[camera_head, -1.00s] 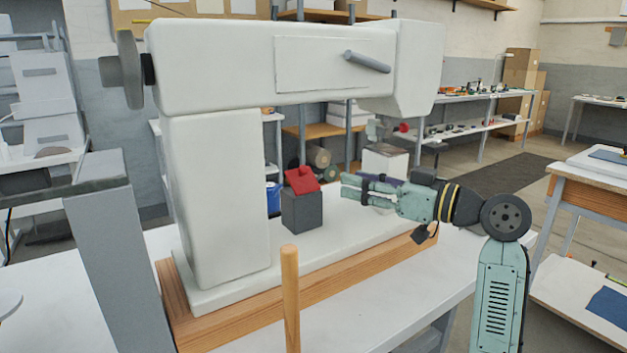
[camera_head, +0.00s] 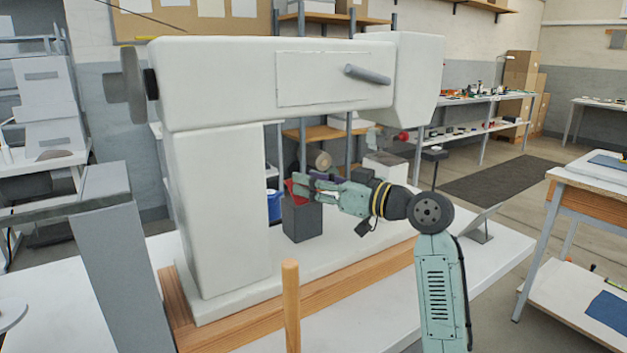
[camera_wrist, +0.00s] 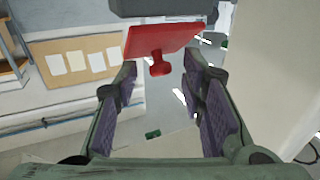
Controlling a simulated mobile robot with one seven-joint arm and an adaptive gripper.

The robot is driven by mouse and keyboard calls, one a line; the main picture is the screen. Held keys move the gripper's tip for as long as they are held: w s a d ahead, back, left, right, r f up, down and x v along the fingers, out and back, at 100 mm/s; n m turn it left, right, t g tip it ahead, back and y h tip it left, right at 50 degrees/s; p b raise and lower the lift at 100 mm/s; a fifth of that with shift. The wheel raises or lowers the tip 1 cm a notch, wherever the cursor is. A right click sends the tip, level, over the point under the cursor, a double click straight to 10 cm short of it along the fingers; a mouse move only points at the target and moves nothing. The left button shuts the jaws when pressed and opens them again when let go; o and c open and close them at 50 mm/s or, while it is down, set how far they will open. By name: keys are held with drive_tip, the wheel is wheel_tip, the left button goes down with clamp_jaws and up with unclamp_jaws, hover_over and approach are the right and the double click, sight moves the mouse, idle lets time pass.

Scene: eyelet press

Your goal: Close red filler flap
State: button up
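The red filler flap (camera_head: 292,187) sits on top of a small dark grey box (camera_head: 302,222) on the machine's white bed, and my fingers partly cover it in the head view. In the wrist view the flap (camera_wrist: 170,38) shows as a tilted red plate with a round knob, next to the dark box (camera_wrist: 165,8). My gripper (camera_head: 301,186) reaches in from the right at the flap's height. In the wrist view my gripper (camera_wrist: 160,84) is open, its padded fingers apart on either side of the knob. I cannot tell whether anything touches.
The white press column (camera_head: 220,210) stands left of the box, and its thick arm (camera_head: 270,80) spans above. A blue container (camera_head: 274,206) shows behind the box. A wooden post (camera_head: 291,300) rises in front.

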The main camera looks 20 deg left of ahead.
drive_tip(key=shift+c, duration=0.2)
clamp_jaws()
drive_tip(key=shift+r+p, duration=0.1)
drive_tip(key=shift+p, duration=0.2)
drive_tip(key=shift+w+a+r+g+h+p, duration=0.25)
drive_tip(key=shift+h+p, duration=0.25)
drive_tip(key=shift+p, duration=0.3)
drive_tip(key=h+p, duration=0.1)
drive_tip(key=p, duration=0.1)
drive_tip(key=m+h+p, duration=0.1)
drive_tip(key=shift+w+a+g+p, duration=0.15)
drive_tip(key=shift+a+g+p, duration=0.1)
drive_tip(key=shift+g+p, duration=0.1)
drive_tip(key=h+p, duration=0.1)
drive_tip(key=p, duration=0.1)
drive_tip(key=g+h+p, duration=0.1)
drive_tip(key=p, duration=0.1)
drive_tip(key=shift+w+a+f+m, duration=0.3)
drive_tip(key=shift+a+f+m, duration=0.05)
drive_tip(key=shift+a+m, duration=0.05)
drive_tip(key=shift+w+a+f+g+h+p, duration=0.2)
drive_tip(key=shift+f+g+h+p, duration=0.45)
drive_tip(key=shift+p, duration=0.8)
drive_tip(key=shift+r+t, duration=0.1)
drive_tip(key=shift+t, duration=0.15)
